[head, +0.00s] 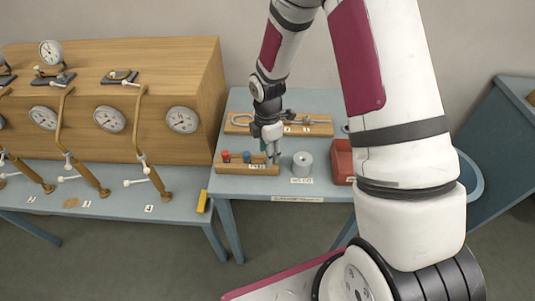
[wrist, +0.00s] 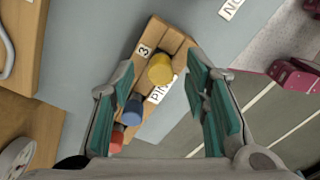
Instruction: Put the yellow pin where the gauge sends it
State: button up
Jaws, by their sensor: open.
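The yellow pin (wrist: 160,68) stands in the wooden pin block (wrist: 178,42) in the wrist view, in line with a blue pin (wrist: 133,110) and a red pin (wrist: 115,138). My gripper (wrist: 161,61) is open above the block, its teal fingers apart on either side of the yellow pin. In the head view my gripper (head: 272,154) is over the right end of the block (head: 235,169) and hides the yellow pin. Round gauges (head: 183,120) (head: 110,119) (head: 43,117) face out from the wooden cabinet; their readings are too small to tell.
A grey cylinder (head: 302,163) and a red tray (head: 342,160) stand right of the pin block. A wooden board (head: 318,130) with metal parts lies behind. Brass pipes with white-handled valves (head: 150,168) stand before the cabinet (head: 150,60).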

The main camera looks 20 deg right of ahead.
notch_tip(320, 180, up, 10)
jog(key=shift+r, duration=0.15)
dwell(0.6)
jog(key=s+r+m+t, duration=0.1)
jog(key=s+r+m, duration=0.2)
jog(key=r, duration=0.3)
jog(key=s+r+m+t+h, duration=0.1)
jog(key=s+r+m, duration=0.2)
jog(key=r, duration=0.3)
jog(key=s+r+m+t, duration=0.1)
jog(key=s+r+m, duration=0.2)
jog(key=r, duration=0.3)
jog(key=s+r+m+t, duration=0.1)
jog(key=s+r+m, duration=0.3)
jog(key=s+m, duration=0.1)
jog(key=s+r+m+t+y, duration=0.1)
jog(key=s+r+m, duration=0.2)
jog(key=s+m, duration=0.2)
jog(key=s, duration=0.3)
jog(key=shift+s+r+m+t, duration=0.3)
jog(key=shift+r, duration=0.05)
